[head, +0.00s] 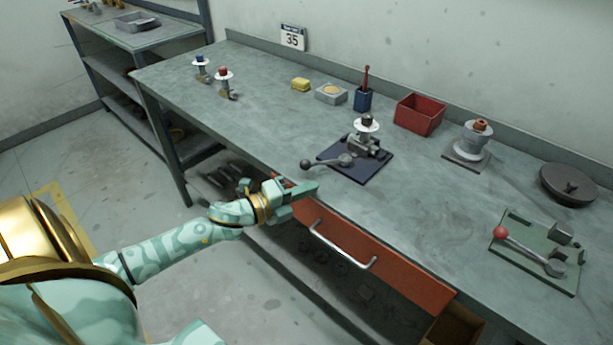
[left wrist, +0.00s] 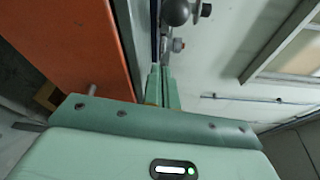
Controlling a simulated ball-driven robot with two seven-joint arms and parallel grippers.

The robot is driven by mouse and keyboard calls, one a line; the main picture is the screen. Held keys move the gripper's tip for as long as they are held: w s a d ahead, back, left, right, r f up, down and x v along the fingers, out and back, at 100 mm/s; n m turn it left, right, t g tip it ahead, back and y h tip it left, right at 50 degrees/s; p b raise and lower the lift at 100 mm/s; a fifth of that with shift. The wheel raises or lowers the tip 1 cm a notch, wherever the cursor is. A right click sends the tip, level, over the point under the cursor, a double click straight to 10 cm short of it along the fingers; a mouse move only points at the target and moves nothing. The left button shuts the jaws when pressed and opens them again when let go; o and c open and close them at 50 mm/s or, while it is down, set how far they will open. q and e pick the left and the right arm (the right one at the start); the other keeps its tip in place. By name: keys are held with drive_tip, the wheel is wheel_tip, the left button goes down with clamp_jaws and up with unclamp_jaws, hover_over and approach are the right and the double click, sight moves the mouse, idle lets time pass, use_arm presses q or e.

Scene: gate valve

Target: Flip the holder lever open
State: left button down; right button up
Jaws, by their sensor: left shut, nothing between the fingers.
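A dark blue base plate (head: 372,172) lies on the workbench. A small metal valve with a white round top (head: 367,124) stands on it in a holder (head: 368,145). A grey lever with a dark ball knob (head: 307,164) reaches left from the holder, low over the plate's left edge. In the left wrist view, a dark ball knob (left wrist: 175,11) shows at the top, past the fingertips. My left gripper (head: 312,187) is shut and empty at the bench's front edge, just in front of the knob and apart from it. My right gripper is not in view.
A green plate with a red-knobbed lever (head: 500,233) is at the right front. A red bin (head: 419,114), a blue cup (head: 363,99) and other valves (head: 223,80) stand farther back. An orange drawer (head: 375,257) is below the bench edge. The bench's left middle is clear.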

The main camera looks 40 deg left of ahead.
sight(300, 172)
use_arm(q)
drive_tip(key=x, duration=0.3)
drive_tip(key=shift+w+d, duration=0.1)
drive_tip(key=shift+w, duration=0.3)
drive_tip(key=a+b, duration=0.1)
drive_tip(key=a, duration=0.1)
drive_tip(key=shift+s+a+r, duration=0.1)
drive_tip(key=shift+a, duration=0.3)
drive_tip(key=shift+a+r, duration=0.25)
drive_tip(key=shift+a, duration=0.35)
drive_tip(key=w+a, duration=0.1)
drive_tip(key=a, duration=0.1)
drive_tip(key=w+a, duration=0.1)
drive_tip(key=a, duration=0.1)
drive_tip(key=shift+w+b, duration=0.3)
drive_tip(key=shift+b, duration=0.05)
